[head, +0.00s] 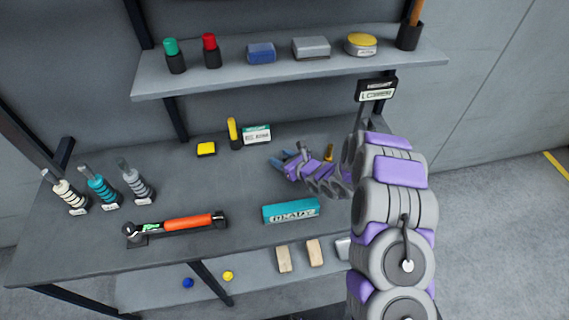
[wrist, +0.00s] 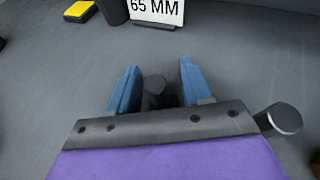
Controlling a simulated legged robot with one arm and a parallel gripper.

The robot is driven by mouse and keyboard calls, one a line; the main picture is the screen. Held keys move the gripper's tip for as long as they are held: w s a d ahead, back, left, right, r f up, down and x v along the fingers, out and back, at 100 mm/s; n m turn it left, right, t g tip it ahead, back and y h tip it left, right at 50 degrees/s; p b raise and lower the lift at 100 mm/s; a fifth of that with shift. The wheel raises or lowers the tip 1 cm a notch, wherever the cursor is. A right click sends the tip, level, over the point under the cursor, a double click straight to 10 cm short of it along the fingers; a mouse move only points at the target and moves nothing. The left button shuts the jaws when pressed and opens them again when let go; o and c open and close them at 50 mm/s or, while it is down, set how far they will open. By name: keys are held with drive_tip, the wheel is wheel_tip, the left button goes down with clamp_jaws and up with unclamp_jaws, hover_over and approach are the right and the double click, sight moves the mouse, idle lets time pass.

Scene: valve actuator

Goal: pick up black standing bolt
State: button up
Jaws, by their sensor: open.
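In the wrist view a dark standing bolt (wrist: 154,86) is between the two blue fingers of my gripper (wrist: 159,66), with its round head up. A gap shows between the bolt and the right finger; the left side is closer, and I cannot tell if it touches. The bolt's lower part is hidden behind the gripper body. In the head view my gripper (head: 281,159) is open low over the workbench, pointing left.
A second bolt with a grey head (wrist: 285,118) stands right of my gripper in the wrist view. A "65 MM" sign (wrist: 155,10) and a yellow block (wrist: 80,11) are beyond. A teal box (head: 291,211) lies in front on the workbench (head: 225,183). A shelf (head: 290,75) overhangs the back.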

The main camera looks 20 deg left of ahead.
drive_tip(key=shift+c, duration=0.2)
clamp_jaws()
idle(0.3)
drive_tip(key=shift+r, duration=0.1)
